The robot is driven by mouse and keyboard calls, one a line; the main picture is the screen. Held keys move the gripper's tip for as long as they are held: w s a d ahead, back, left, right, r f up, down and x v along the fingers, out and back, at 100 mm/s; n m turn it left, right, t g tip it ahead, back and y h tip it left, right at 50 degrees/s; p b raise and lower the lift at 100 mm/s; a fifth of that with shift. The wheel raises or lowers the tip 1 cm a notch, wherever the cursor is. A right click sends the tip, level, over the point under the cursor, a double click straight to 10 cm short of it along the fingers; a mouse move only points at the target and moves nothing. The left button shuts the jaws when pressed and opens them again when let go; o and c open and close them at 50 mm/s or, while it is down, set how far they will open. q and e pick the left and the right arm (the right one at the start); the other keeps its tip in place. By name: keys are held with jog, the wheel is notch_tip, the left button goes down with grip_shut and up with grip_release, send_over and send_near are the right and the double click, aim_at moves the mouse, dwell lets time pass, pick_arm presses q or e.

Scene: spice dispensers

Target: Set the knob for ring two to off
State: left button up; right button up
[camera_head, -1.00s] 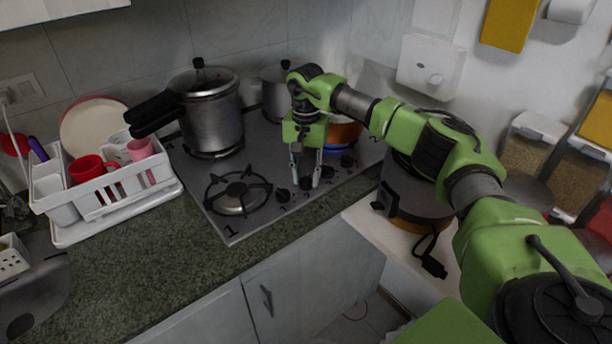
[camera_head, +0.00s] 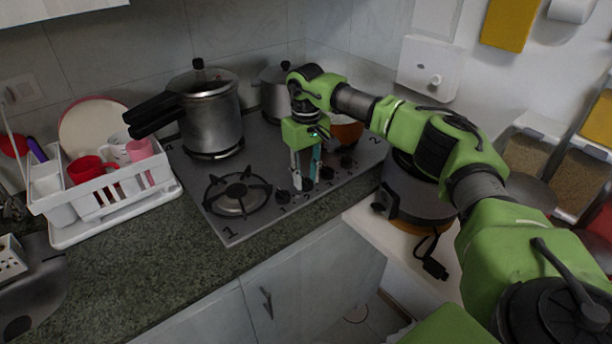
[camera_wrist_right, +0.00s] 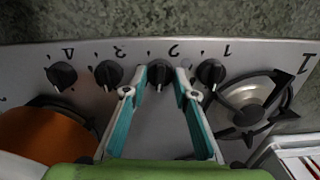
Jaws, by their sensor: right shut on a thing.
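The hob (camera_head: 262,158) carries a row of black knobs along its front edge, numbered 1 to 4. The knob for ring two (camera_wrist_right: 160,76) is the one by the "2" label in the wrist view. My right gripper (camera_wrist_right: 164,72) points down at it, with a fingertip on either side, shut on it. In the head view, the gripper (camera_head: 305,184) hides part of this knob. The knob for ring one (camera_wrist_right: 211,73) is beside it, free of the fingers. I cannot tell the exact setting of the knob. My left gripper is not in view.
The knob for ring three (camera_wrist_right: 108,74) is close beside one finger. A pressure cooker (camera_head: 212,118) stands at the back left of the hob, and a smaller pot (camera_head: 274,92) behind. A dish rack (camera_head: 110,190) stands to the left. The front left burner (camera_head: 238,194) is bare.

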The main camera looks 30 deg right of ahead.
aim_at(306, 179)
jog(key=shift+r+n, duration=0.1)
jog(key=shift+n, duration=0.5)
jog(key=o, duration=1.1)
notch_tip(306, 179, up, 12)
dwell(0.4)
